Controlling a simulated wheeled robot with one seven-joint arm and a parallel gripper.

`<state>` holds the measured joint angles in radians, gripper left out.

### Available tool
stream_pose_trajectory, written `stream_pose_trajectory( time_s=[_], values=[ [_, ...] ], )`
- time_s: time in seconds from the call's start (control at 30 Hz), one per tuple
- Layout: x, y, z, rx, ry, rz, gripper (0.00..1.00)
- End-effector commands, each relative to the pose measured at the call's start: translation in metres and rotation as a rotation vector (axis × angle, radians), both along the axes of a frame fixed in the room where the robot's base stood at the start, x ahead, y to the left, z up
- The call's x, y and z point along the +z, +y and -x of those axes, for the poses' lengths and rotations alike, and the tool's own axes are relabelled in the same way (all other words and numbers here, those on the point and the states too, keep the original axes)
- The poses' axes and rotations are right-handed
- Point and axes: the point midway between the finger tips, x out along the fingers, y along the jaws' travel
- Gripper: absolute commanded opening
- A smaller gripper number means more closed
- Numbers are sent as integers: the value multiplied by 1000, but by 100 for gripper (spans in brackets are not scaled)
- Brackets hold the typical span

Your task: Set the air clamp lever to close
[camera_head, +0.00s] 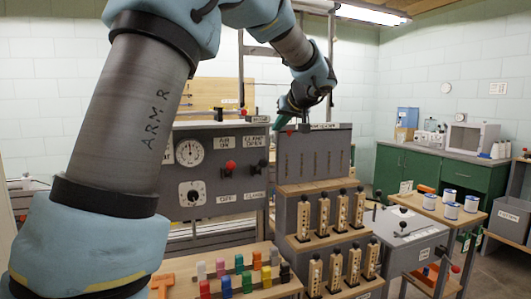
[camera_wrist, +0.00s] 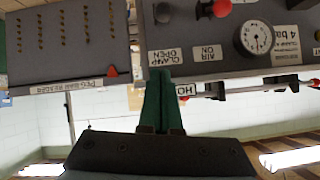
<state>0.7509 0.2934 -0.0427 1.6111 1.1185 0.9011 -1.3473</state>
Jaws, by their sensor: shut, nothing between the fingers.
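The clamp lever has a black knob (camera_head: 264,162) on the grey control panel (camera_head: 215,187), between the CLAMP OPEN label (camera_head: 254,140) above and the CLOSE label (camera_head: 254,195) below. In the upside-down wrist view the black knob (camera_wrist: 162,12) shows at the top edge, beyond the CLAMP OPEN label (camera_wrist: 165,57). My gripper (camera_head: 280,122) has green fingers, shut and empty, above and right of the knob in the head view. In the wrist view the fingertips (camera_wrist: 158,72) overlap the panel edge by the label. I cannot tell if they touch the panel.
A red knob (camera_head: 231,166) under AIR ON stands just left of the black knob. A pressure gauge (camera_head: 189,152) is further left. A slotted grey board (camera_head: 313,155) stands close on the right, with several wooden lever blocks (camera_head: 303,218) below it. Coloured pegs (camera_head: 226,286) stand in front.

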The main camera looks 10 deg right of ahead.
Motion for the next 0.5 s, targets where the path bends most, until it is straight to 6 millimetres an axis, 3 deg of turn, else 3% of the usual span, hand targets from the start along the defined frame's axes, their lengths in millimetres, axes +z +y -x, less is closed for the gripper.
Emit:
stream_pose_trajectory(
  time_s=[0.23,0.5],
  values=[
    [-10,4,-18,2,4,-3,0],
    [-38,13,-63,2,6,-3,0]
  ],
)
